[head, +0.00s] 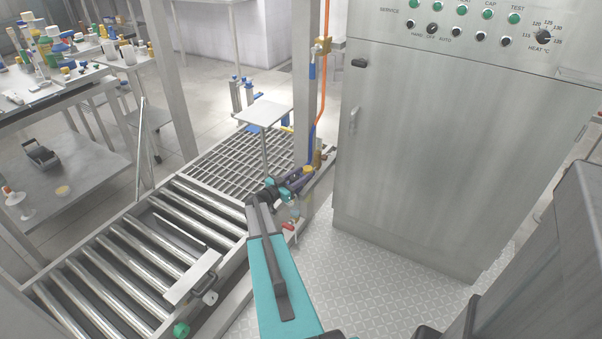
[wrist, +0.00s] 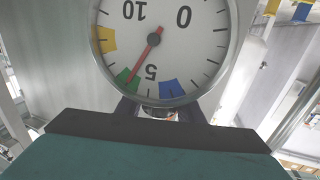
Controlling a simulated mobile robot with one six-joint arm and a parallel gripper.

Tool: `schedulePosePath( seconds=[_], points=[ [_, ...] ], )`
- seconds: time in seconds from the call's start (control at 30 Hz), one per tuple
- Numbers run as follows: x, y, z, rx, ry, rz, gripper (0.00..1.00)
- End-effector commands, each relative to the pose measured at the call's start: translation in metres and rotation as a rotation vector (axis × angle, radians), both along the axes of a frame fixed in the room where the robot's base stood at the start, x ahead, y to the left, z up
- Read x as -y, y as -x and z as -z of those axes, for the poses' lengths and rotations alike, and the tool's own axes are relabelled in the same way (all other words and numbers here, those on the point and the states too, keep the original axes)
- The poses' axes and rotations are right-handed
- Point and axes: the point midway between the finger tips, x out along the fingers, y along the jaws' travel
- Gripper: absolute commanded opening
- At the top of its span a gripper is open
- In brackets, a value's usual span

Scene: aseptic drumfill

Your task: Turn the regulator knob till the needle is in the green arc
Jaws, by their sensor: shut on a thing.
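The pressure gauge (wrist: 160,45) fills the top of the wrist view, its dial upside down in the picture. Its red needle (wrist: 144,59) points down and left, with its tip at the green arc (wrist: 126,76), near the end of the arc toward the 5. A yellow arc lies to the left and a blue arc to the right of the 5. My gripper (wrist: 158,112) is just below the gauge, its two fingers on either side of the regulator knob (wrist: 158,114), shut on it. The knob is mostly hidden. In the head view my arm reaches to the post's foot.
An orange hose (head: 324,80) runs down the post (head: 306,90) beside the steel cabinet (head: 440,150). A roller conveyor (head: 130,255) and a grating (head: 225,165) lie to the left. Cluttered tables stand further left. The floor (head: 350,270) before the cabinet is clear.

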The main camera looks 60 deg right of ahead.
Motion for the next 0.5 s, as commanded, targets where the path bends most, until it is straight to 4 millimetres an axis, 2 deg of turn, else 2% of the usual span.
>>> schedulePosePath(
  seconds=[0.2, 0.23, 0.3, 0.33, 0.5],
  points=[
    [0.0012, -0.0004, -0.0015, -0.002, 0.003, -0.002, 0.11],
    [0.0011, -0.0004, -0.0015, -0.002, 0.003, -0.002, 0.35],
    [0.0011, -0.0003, -0.0013, -0.001, 0.002, -0.002, 0.47],
    [0.0010, -0.0003, -0.0012, -0.001, 0.002, -0.002, 0.51],
    [0.0005, -0.0002, -0.0006, 0.000, 0.001, -0.002, 0.51]
  ],
)
